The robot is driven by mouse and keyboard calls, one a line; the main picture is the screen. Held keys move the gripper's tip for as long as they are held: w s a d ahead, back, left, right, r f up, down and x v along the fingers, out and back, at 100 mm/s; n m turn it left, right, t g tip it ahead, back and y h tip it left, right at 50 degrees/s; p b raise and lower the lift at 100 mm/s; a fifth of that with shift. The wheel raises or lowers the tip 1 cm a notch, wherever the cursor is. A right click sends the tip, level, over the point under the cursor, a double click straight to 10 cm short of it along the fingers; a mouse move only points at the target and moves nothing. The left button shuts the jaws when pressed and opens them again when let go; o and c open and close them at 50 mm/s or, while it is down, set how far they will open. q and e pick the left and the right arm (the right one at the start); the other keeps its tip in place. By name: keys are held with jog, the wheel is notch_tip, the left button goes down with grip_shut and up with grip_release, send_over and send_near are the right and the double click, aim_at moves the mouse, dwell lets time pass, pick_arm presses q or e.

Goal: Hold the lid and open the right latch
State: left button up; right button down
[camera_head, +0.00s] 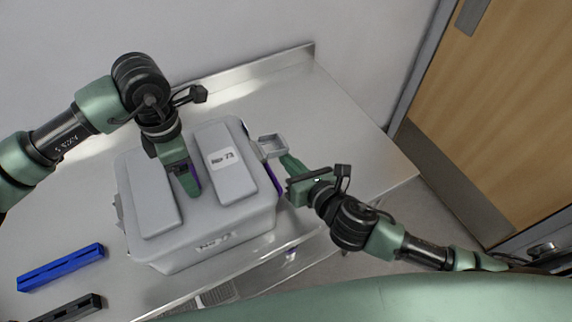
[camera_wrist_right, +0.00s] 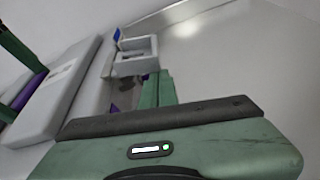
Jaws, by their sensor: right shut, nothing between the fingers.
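A grey box with a closed lid (camera_head: 152,205) stands on the metal table; the lid has two raised panels and a label on the right one. The right latch (camera_head: 272,146) is a light grey frame sticking out from the box's right side; the right wrist view also shows this latch (camera_wrist_right: 137,57). My left gripper (camera_head: 187,178) points down onto the lid between the panels; its grip is hidden. My right gripper (camera_head: 290,164) is shut and empty beside the box's right wall, with its tips just below the latch. I cannot tell whether they touch it.
A blue bar (camera_head: 60,268) and a dark bar (camera_head: 68,308) lie on the table (camera_head: 340,130) left of the box. The table is bare right of and behind the box. A wall stands behind, and a wooden door (camera_head: 500,110) is at the right.

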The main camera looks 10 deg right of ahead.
jog(key=shift+d+r+n, duration=0.2)
jog(key=shift+r+n, duration=0.2)
jog(key=shift+r, duration=0.25)
jog(key=shift+w+r, duration=0.1)
dwell(0.4)
pick_arm(q)
jog(key=o, duration=2)
pick_arm(e)
jog(key=v, duration=1)
jog(key=shift+r, duration=0.3)
jog(key=shift+d, duration=0.1)
pick_arm(q)
jog(key=shift+r, duration=0.1)
